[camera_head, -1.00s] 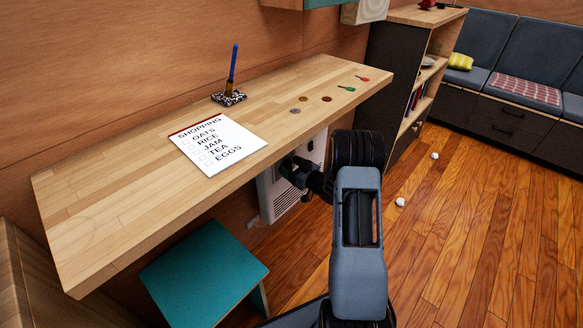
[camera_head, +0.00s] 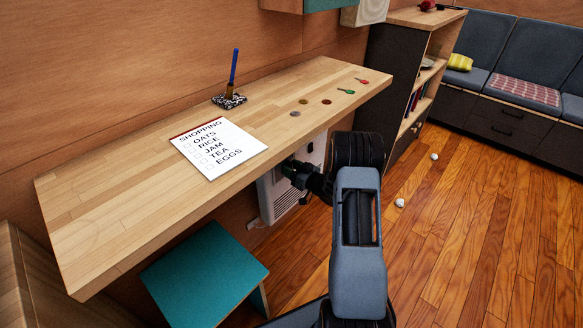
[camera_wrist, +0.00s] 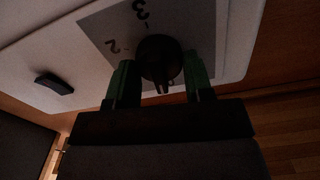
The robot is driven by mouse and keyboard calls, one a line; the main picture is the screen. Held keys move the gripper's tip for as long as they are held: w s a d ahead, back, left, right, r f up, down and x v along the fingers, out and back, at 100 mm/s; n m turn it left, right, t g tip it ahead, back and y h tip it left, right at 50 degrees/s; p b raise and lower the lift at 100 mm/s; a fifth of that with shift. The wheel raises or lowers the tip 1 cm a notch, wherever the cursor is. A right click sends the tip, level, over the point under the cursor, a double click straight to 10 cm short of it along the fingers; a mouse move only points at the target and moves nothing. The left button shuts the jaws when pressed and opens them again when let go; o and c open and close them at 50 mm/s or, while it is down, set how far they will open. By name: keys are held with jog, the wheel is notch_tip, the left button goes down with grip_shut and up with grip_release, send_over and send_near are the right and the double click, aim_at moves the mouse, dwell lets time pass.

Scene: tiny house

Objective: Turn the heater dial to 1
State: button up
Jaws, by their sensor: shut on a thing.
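The white heater (camera_head: 277,200) is on the wall under the desk, partly hidden by the desktop and my arm. In the wrist view its panel (camera_wrist: 60,45) is dim, with a grey label (camera_wrist: 97,27) showing the numerals 3 and 2. The dark round dial (camera_wrist: 161,60) sits at the label's lower right. My gripper (camera_wrist: 160,82) is shut on the dial, one green-tipped finger at each side. In the head view my gripper (camera_head: 293,170) reaches the heater just below the desk's front edge. The numeral 1 and the dial's pointer cannot be made out.
The wooden desktop (camera_head: 110,200) overhangs the heater closely, with a shopping list (camera_head: 218,150), coins and a pen stand on it. A teal stool (camera_head: 204,268) stands at lower left. Two small white balls lie on the open floor (camera_head: 470,230) at right.

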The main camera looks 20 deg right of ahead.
jog(key=m+p, duration=0.3)
jog(key=m, duration=0.2)
jog(key=m+p, duration=0.2)
jog(key=m, duration=0.3)
jog(key=shift+d+f, duration=0.1)
jog(key=shift+f, duration=0.05)
dwell(0.4)
jog(key=o, duration=0.9)
jog(key=p+v, duration=0.2)
jog(key=v, duration=1.1)
jog(key=shift+s+p, duration=0.3)
jog(key=shift+d, duration=0.1)
